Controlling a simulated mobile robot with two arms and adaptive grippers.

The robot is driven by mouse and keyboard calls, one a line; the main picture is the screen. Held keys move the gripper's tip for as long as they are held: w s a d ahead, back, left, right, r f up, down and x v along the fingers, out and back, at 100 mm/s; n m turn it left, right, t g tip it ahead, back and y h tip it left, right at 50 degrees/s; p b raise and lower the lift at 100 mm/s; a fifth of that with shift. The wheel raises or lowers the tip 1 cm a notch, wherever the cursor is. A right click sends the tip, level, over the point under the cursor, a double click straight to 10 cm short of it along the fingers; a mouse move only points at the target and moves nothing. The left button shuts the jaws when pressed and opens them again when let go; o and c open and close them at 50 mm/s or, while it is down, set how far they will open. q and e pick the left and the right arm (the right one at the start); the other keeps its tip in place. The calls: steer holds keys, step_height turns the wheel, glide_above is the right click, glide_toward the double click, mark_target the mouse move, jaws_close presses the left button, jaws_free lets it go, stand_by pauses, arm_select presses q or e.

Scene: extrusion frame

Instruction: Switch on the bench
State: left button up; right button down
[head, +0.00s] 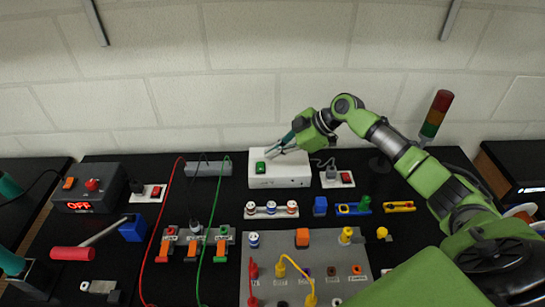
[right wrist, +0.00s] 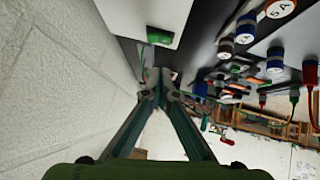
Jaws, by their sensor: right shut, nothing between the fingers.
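A white box (head: 280,176) stands against the back wall with a green switch (head: 260,167) on its top left. My right gripper (head: 279,150) is shut and empty above this box, its fingertips close to the green switch; I cannot tell if they touch. The right wrist view shows the closed fingertips (right wrist: 160,94) apart in the picture from the green switch (right wrist: 160,37). A dark grey box (head: 97,181) at the left has an orange rocker (head: 69,183), a red knob (head: 92,185) and a lit red display (head: 79,206) that seems to read OFF.
Several cable-linked parts stand on the black bench. A grey panel (head: 330,258) with coloured plugs is front centre. Red (head: 163,220) and green (head: 212,220) cables arch up left of centre. A red-handled hammer (head: 72,253) lies at left. A signal tower (head: 436,113) stands back right.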

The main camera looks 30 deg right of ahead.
arm_select(q)
steer(key=f+b, duration=0.1)
steer(key=f, duration=0.1)
steer(key=f+b, duration=0.1)
steer(key=shift+w+a+f+b, duration=0.25)
steer(key=shift+w+f+b, duration=0.1)
arm_select(e)
steer(key=v, duration=0.7)
steer(key=shift+s, duration=0.25)
arm_select(q)
steer(key=shift+f, duration=0.15)
arm_select(e)
steer(key=shift+w+a, duration=0.1)
